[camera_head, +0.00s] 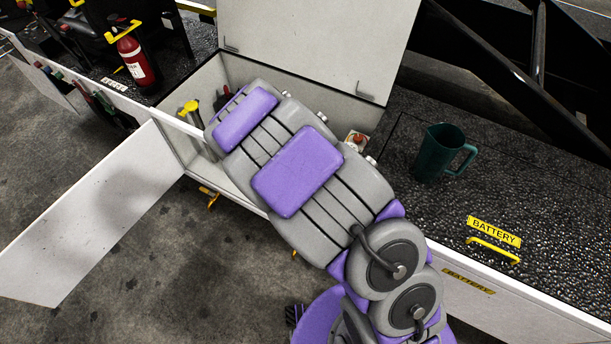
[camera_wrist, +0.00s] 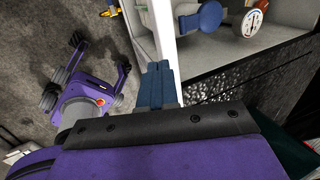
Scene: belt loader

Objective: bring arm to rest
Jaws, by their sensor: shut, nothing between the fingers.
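My arm reaches from the bottom right up and left over the open white compartment (camera_head: 205,82) in the head view. My gripper is hidden behind the arm there. In the wrist view the blue fingers of my gripper (camera_wrist: 158,84) are together, with nothing seen between them. They show in front of the white compartment edge (camera_wrist: 166,40). A blue handle-like part (camera_wrist: 201,18) and a round white gauge (camera_wrist: 252,20) show inside the compartment, apart from the fingers.
The compartment's lid (camera_head: 315,40) stands raised, and its front door (camera_head: 95,215) hangs open to the left. A dark green jug (camera_head: 435,155) stands upright on the black deck to the right. A red extinguisher (camera_head: 135,60) is at upper left. Bare floor lies below.

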